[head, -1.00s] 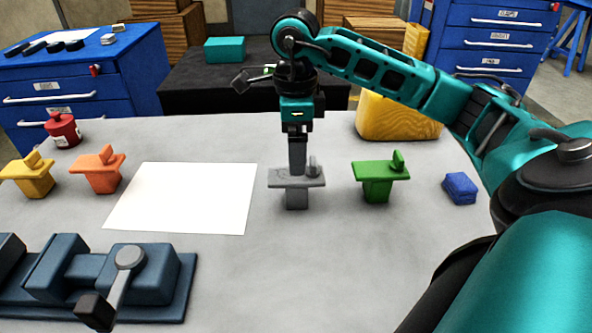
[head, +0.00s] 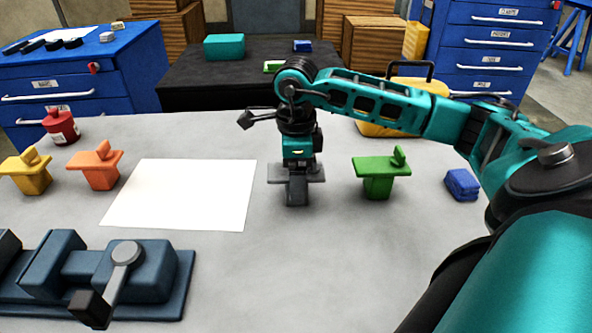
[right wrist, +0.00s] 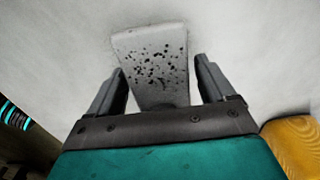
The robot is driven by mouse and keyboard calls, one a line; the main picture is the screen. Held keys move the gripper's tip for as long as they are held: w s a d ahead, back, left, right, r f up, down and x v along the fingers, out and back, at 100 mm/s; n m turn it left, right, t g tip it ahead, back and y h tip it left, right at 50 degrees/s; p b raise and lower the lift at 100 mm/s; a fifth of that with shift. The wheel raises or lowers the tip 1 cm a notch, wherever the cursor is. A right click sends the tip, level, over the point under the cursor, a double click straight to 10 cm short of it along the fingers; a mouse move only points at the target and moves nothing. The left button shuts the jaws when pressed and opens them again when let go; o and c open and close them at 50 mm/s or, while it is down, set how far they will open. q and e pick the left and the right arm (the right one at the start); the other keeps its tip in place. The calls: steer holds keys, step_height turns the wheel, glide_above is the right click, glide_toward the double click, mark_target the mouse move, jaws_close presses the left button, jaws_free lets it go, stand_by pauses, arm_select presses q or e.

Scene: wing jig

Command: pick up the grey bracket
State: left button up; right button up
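The grey bracket (head: 316,174) stands on the table in the middle of the head view, between the white sheet and the green bracket. My right gripper (head: 297,190) is lowered over it and hides much of its middle and top. In the right wrist view, the grey bracket (right wrist: 150,62) shows as a dark-speckled grey plate. The fingers of my right gripper (right wrist: 160,66) are apart, one on each side of the plate, with a gap visible beside it. My left gripper is not in view.
A green bracket (head: 379,178) and a blue block (head: 462,184) stand to the right. A white sheet (head: 182,195), orange bracket (head: 96,167), yellow bracket (head: 27,174) and red canister (head: 61,127) are to the left. A dark blue vise (head: 150,277) fills the front left.

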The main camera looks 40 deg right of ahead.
steer(key=c, duration=1.1)
steer(key=shift+r, duration=0.1)
